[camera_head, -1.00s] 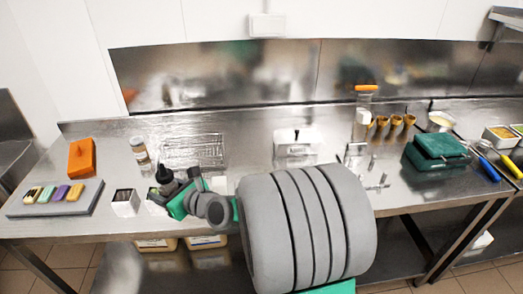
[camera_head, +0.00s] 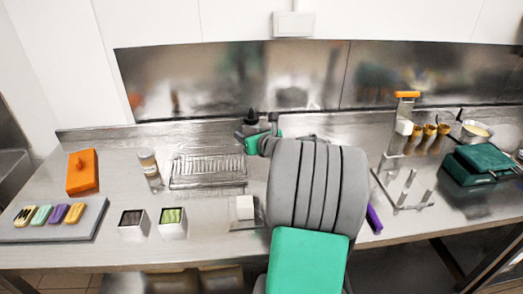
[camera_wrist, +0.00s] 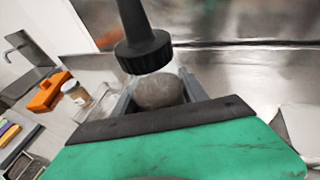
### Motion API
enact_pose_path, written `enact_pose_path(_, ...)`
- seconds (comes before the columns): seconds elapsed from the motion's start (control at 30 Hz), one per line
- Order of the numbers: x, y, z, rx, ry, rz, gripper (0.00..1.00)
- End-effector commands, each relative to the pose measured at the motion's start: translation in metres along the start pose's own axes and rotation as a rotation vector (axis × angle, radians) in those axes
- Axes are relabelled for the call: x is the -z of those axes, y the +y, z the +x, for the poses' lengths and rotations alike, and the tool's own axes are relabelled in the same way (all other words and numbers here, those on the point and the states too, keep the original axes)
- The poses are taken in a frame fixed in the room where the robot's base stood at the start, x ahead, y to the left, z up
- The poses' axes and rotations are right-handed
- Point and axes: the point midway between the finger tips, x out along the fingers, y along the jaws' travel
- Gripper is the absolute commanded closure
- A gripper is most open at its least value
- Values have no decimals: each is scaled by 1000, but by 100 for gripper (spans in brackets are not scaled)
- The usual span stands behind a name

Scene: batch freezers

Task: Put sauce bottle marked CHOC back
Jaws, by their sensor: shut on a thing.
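The sauce bottle has a black nozzle cap (camera_head: 252,117), seen above my gripper in the head view. The nozzle (camera_wrist: 143,45) stands large and nearly upright in the wrist view, with a rounded greyish bottle top (camera_wrist: 158,91) between the jaws. My gripper (camera_head: 258,138) is shut on this bottle and holds it toward the back of the steel counter, right of the wire rack (camera_head: 208,172). No label shows, so I cannot read CHOC. The lower bottle is hidden by my gripper.
Two square tubs (camera_head: 152,228), a white block on a flat base (camera_head: 245,207), a jar (camera_head: 148,163) and an orange block (camera_head: 82,172) stand on the left. A pegged metal stand (camera_head: 405,190) and green box (camera_head: 478,166) stand right. My arm hides the counter's middle.

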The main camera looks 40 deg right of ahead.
Motion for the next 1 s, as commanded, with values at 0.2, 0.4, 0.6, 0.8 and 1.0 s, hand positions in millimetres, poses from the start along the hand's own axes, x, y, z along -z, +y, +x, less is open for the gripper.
enact_pose_path(0.2,9,-31,30,-3,1,1,98)
enact_pose_path(0.4,26,-57,56,-2,1,3,98)
enact_pose_path(0.6,49,-78,78,1,0,2,98)
enact_pose_path(0.8,62,-88,91,0,0,1,98)
enact_pose_path(1.0,88,-88,100,0,-2,1,98)
